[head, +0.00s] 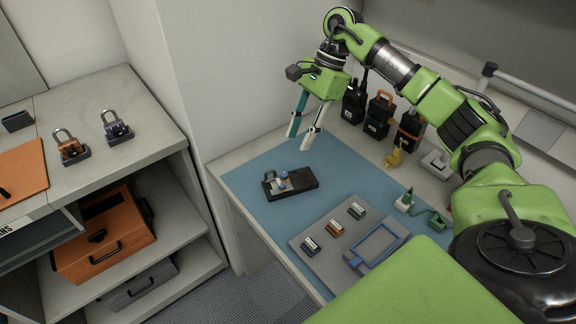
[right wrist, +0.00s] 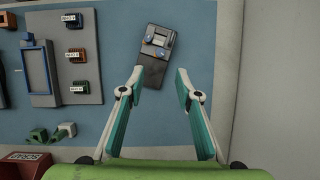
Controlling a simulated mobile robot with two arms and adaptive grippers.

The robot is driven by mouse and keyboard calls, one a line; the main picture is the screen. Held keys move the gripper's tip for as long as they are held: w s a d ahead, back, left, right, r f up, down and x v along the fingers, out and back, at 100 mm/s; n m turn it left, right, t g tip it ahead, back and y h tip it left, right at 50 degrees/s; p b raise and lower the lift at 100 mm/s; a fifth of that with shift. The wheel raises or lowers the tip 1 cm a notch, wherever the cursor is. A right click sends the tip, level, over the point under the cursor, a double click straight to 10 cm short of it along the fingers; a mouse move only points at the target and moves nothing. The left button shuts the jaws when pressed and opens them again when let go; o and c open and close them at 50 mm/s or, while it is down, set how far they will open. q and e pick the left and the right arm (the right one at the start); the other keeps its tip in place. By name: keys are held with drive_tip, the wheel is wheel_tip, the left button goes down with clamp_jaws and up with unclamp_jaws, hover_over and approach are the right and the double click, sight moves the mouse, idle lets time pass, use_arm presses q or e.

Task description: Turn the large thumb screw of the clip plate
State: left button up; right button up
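The clip plate (head: 305,181) is a dark rectangular block lying flat on the blue mat (head: 250,183) in the head view. Blue-topped screws (head: 283,177) and a pale metal piece sit at its left end; which screw is the large thumb screw is hard to tell at this size. In the right wrist view the plate (right wrist: 152,75) lies beyond the fingertips, with two blue knobs (right wrist: 148,38) on it. My right gripper (head: 301,139) is open and empty above the mat, behind the plate and apart from it; its fingers also show in the right wrist view (right wrist: 158,80). My left gripper is not in view.
A grey tray (head: 310,226) with several small labelled blocks and a blue frame (head: 378,245) lies to the plate's right front. Several radios (head: 377,115) stand along the back wall. A yellow item (head: 394,155) and green items (head: 430,217) are at the right. The mat's left end is clear.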

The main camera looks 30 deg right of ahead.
sight(285, 174)
drive_tip(key=p+x, duration=0.1)
drive_tip(key=x, duration=0.9)
drive_tip(key=shift+a, duration=0.1)
clamp_jaws()
